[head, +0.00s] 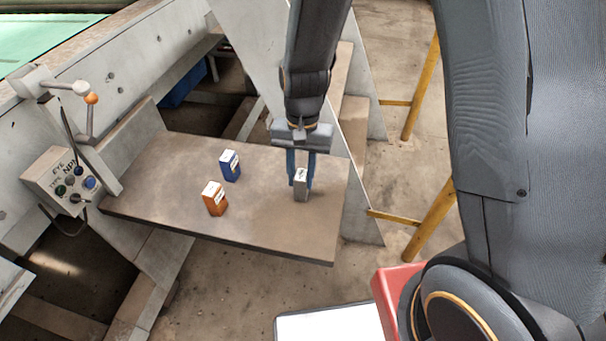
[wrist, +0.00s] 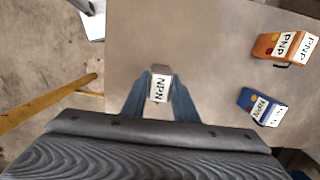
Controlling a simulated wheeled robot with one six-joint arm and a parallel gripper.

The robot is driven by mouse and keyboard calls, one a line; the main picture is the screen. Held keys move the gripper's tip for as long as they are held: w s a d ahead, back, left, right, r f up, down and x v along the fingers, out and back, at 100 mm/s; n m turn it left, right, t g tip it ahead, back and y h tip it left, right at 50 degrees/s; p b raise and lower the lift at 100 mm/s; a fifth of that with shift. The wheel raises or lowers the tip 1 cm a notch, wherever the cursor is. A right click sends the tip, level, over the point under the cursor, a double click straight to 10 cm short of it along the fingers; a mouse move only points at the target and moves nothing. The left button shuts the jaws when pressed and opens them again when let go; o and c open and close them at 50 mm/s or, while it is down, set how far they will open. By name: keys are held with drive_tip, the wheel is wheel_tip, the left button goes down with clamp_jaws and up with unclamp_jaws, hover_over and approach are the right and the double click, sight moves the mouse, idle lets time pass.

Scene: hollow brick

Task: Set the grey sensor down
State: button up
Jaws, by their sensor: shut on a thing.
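The grey sensor (head: 301,185) is a small upright block with a white top label, at the right part of the brown tabletop (head: 262,222). In the wrist view the grey sensor (wrist: 160,87) shows its label reading NPN. My gripper (head: 301,180) comes down from above and is shut on it, with a blue finger on each side; the fingers also show in the wrist view (wrist: 160,93). The sensor's base is at or very close to the tabletop; I cannot tell if it touches.
A blue box (head: 230,166) and an orange box (head: 215,199) stand left of the sensor. A grey control box (head: 70,183) with buttons and a lever sits at the table's left end. Yellow rails (head: 430,215) stand beyond the right edge. The tabletop's front right is clear.

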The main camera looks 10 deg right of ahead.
drive_tip(key=shift+f, duration=0.1)
drive_tip(key=o, duration=1.1)
wheel_tip(320, 180, up, 12)
drive_tip(key=w+b, duration=0.1)
drive_tip(key=s+d+n+t, duration=0.1)
drive_tip(key=s+d+n, duration=0.1)
drive_tip(key=s+d, duration=0.2)
drive_tip(key=s+d+n, duration=0.2)
drive_tip(key=s+d, duration=0.2)
drive_tip(key=d, duration=0.5)
drive_tip(key=shift+s+d+f+t, duration=0.15)
drive_tip(key=shift+s+f+t, duration=0.25)
drive_tip(key=shift+f, duration=0.05)
